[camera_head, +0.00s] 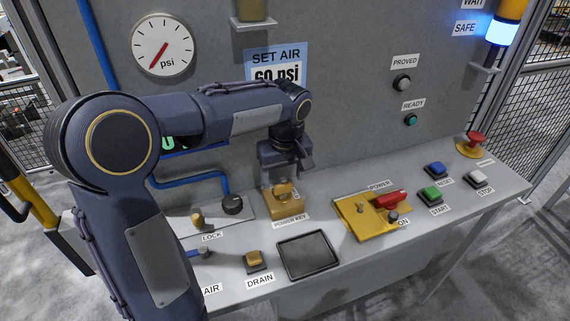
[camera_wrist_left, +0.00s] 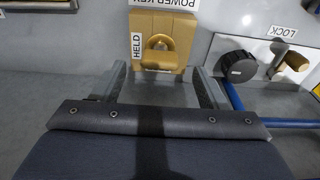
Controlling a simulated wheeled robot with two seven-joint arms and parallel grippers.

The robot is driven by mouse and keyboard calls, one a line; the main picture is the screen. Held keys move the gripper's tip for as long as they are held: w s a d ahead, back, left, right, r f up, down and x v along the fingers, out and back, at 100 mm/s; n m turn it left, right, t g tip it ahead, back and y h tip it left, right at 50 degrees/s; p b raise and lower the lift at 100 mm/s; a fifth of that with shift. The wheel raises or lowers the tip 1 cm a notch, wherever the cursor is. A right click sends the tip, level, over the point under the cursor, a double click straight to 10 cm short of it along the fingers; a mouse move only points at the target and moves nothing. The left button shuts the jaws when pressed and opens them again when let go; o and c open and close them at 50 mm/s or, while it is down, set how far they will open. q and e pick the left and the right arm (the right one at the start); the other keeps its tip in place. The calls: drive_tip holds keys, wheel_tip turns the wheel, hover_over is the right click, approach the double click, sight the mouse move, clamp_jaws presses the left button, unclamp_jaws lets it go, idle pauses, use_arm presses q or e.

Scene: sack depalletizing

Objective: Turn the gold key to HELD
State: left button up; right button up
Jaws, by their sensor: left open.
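The gold key (camera_head: 283,189) sits in a gold block (camera_head: 282,203) on the console, behind the POWER KEY label (camera_head: 290,220). In the left wrist view the key's rounded bow (camera_wrist_left: 160,46) stands on its block, with the HELD label (camera_wrist_left: 136,46) beside it at the left. My left gripper (camera_head: 287,164) is above and behind the key in the head view. In the left wrist view its two fingers (camera_wrist_left: 160,82) are apart, with nothing between them, and the key lies just beyond their tips. My right gripper is not in view.
A black knob (camera_head: 232,204) and brass LOCK lever (camera_head: 197,218) stand left of the key. A yellow plate with a red POWER handle (camera_head: 390,199) is at the right. An empty black tray (camera_head: 308,255) and a DRAIN button (camera_head: 253,258) lie in front. The grey panel rises behind.

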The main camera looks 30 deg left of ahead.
sight(283, 184)
use_arm(q)
drive_tip(key=shift+w+a+f, duration=0.1)
drive_tip(key=shift+f, duration=0.85)
drive_tip(key=shift+w+a+f, duration=0.1)
drive_tip(key=shift+f, duration=0.8)
drive_tip(key=c, duration=1.1)
drive_tip(key=m, duration=0.4)
drive_tip(key=shift+p, duration=0.3)
drive_tip(key=shift+r+m+t+h+p, duration=0.1)
drive_tip(key=shift+m+t+h+p, duration=0.2)
drive_tip(key=shift+m, duration=1.8)
